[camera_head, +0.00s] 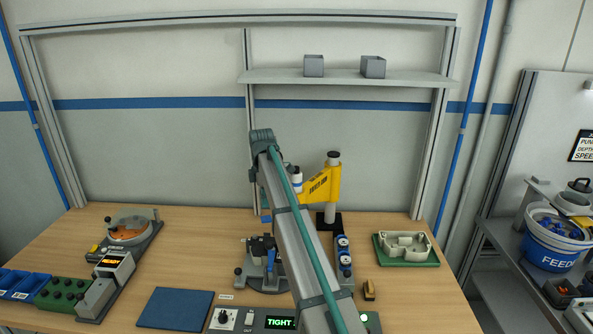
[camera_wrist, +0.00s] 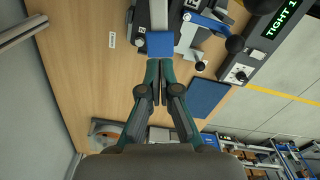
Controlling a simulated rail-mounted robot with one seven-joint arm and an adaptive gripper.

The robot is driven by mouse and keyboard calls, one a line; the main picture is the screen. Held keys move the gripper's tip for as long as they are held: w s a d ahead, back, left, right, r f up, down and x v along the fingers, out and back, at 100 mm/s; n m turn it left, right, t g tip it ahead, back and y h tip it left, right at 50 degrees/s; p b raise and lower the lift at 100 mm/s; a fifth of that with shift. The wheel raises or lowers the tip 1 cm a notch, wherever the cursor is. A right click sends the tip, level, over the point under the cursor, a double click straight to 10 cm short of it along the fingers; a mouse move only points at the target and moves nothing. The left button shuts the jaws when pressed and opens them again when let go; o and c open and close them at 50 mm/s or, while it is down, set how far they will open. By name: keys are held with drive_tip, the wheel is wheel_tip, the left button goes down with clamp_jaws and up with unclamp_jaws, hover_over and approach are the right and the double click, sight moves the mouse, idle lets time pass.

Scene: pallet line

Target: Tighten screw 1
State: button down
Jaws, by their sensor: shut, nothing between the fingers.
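My gripper (camera_wrist: 158,64) is shut and empty in the wrist view. Its fingertips lie just below a blue square block (camera_wrist: 160,44); I cannot tell whether they touch it. A display reading TIGHT 1 (camera_wrist: 282,18) shows at the top right of the wrist view. In the head view the same display reads TIGHT (camera_head: 280,322) in green. A yellow-armed tool stand (camera_head: 320,186) stands behind my arm. A clamp fixture (camera_head: 262,262) sits on the bench, partly hidden by my arm. Screw 1 cannot be made out in either view.
A dark blue mat (camera_head: 175,309) lies front left on the bench. A round orange feeder (camera_head: 128,230) and blue bins (camera_head: 22,286) stand at the left. A pale housing on a green base (camera_head: 406,248) sits at the right. The bench between the feeder and fixture is clear.

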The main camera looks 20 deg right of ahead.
wheel_tip(320, 180, up, 4)
drive_tip(key=shift+r+p, duration=0.2)
drive_tip(key=shift+p, duration=0.8)
